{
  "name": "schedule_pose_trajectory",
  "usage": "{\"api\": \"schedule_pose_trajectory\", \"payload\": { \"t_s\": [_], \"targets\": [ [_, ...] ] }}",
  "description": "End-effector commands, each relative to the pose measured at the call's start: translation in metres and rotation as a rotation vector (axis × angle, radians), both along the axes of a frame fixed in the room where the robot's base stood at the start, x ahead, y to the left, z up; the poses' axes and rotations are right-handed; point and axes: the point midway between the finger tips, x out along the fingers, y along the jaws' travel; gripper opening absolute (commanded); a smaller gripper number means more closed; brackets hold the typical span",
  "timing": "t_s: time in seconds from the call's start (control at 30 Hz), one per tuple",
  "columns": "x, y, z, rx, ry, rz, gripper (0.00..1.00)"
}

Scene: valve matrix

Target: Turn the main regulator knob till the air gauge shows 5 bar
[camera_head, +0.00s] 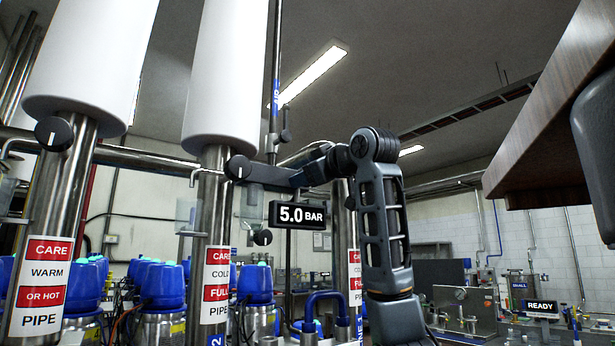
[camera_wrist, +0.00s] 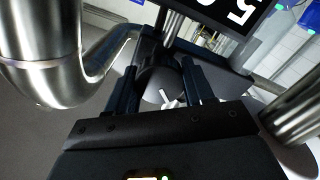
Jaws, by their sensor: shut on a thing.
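The air gauge (camera_head: 297,215) is a black display reading 5.0 BAR. Part of it shows, tilted, at the top of the wrist view (camera_wrist: 238,14). My gripper (camera_wrist: 160,78) is shut on a dark round knob (camera_wrist: 158,84), with one finger on each side of it. A white mark shows on or near the knob, between the fingers. This appears to be the main regulator knob. In the head view my arm reaches left to just above the gauge; the fingertips are too dark there to make out the grip.
Round black knobs with white marks sit at the steel pipes, one at left (camera_head: 53,134) and one left of my arm (camera_head: 237,168). A bent steel pipe (camera_wrist: 100,62) runs close left of my gripper. A wooden surface (camera_head: 545,95) overhangs at right.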

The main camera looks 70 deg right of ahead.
Motion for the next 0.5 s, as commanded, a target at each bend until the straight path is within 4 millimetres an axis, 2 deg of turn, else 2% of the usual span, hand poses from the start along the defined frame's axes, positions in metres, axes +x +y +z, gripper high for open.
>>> {"api": "schedule_pose_trajectory", "payload": {
  "t_s": [0.07, 0.1, 0.33, 0.5],
  "targets": [
    [0.0001, 0.0008, 0.0010, -0.001, -0.002, 0.002, 0.22],
    [0.0001, 0.0008, 0.0010, -0.001, -0.002, 0.002, 0.53],
    [0.0002, 0.0005, 0.0006, -0.001, -0.001, 0.001, 0.75],
    [0.0001, 0.0003, 0.0003, 0.000, -0.001, 0.001, 0.75]
  ]
}}
